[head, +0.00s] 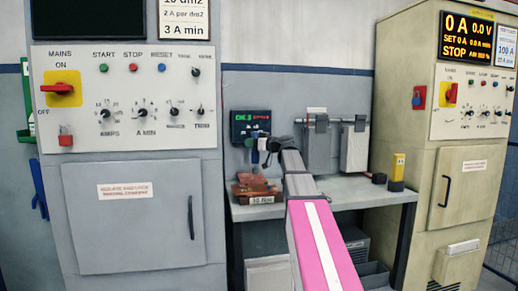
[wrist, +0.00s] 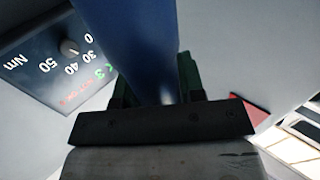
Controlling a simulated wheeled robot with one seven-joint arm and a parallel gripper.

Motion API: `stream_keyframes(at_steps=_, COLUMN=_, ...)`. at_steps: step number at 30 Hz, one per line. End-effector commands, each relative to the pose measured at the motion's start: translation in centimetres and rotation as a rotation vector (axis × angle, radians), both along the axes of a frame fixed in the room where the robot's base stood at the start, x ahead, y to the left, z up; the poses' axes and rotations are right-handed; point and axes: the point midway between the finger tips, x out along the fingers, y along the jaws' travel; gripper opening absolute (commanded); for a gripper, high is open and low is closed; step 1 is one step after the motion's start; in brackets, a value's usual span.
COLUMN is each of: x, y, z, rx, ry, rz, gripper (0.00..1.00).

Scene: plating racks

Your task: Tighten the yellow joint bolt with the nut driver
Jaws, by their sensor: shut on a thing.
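My gripper (head: 264,148) is above the back left of the bench, in front of the small dark display. In the wrist view my gripper (wrist: 155,95) is shut on a thick blue shaft or handle, which I take to be the nut driver (wrist: 133,45). A small blue piece of the nut driver (head: 263,143) shows at my gripper in the head view. Its working tip is hidden. Below my gripper is a red-brown fixture (head: 255,186) with a "30 Nm" label (head: 262,200). I cannot make out the yellow joint bolt, nor whether the driver touches anything.
The display (head: 249,124) stands behind my gripper; a torque dial panel (wrist: 62,55) shows close in the wrist view. Grey (head: 135,215) and cream (head: 460,150) cabinets flank the bench (head: 350,190).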

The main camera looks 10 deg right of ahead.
Motion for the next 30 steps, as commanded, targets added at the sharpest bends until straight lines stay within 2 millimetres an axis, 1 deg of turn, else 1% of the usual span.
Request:
stream_keyframes(at_steps=1, x=-1.4, y=1.3, z=0.0, rx=0.001, ry=-0.001, rz=0.002, gripper=0.08)
stream_keyframes(at_steps=3, x=-2.2, y=2.3, z=0.0, rx=0.002, ry=-0.001, rz=0.002, gripper=0.08)
stream_keyframes(at_steps=6, x=-2.6, y=3.0, z=0.1, rx=0.003, ry=-0.001, rz=0.000, gripper=0.08)
stream_keyframes(at_steps=20, x=-2.5, y=3.0, z=-0.1, rx=0.002, ry=-0.001, rz=0.000, gripper=0.08)
stream_keyframes(at_steps=26, x=-2.5, y=3.0, z=-0.8, rx=0.003, ry=0.000, rz=0.000, gripper=0.08)
stream_keyframes(at_steps=30, x=-2.6, y=3.0, z=-1.6, rx=0.002, ry=-0.001, rz=0.000, gripper=0.08)
